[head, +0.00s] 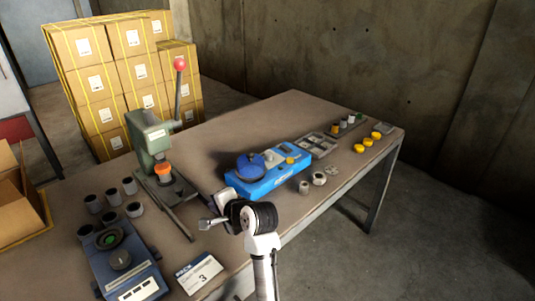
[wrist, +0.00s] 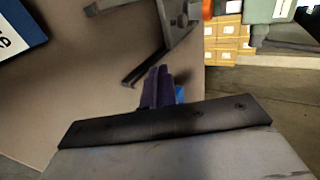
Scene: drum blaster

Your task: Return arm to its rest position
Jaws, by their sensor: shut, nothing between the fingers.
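My arm (head: 262,245) rises from the bottom of the head view and bends over the front edge of the table (head: 250,122). My gripper (wrist: 157,90) shows in the wrist view as dark fingers close together, with nothing between them. It is above the tabletop, apart from the grey metal base of the press in that view. In the head view the arm's black joint hides part of the table edge, and the fingertips are hard to make out.
A green press (head: 150,140) with a red-knobbed lever stands left of my arm. A blue device (head: 270,176) lies just behind it. Stacked boxes (head: 125,75) stand behind; floor at right is clear.

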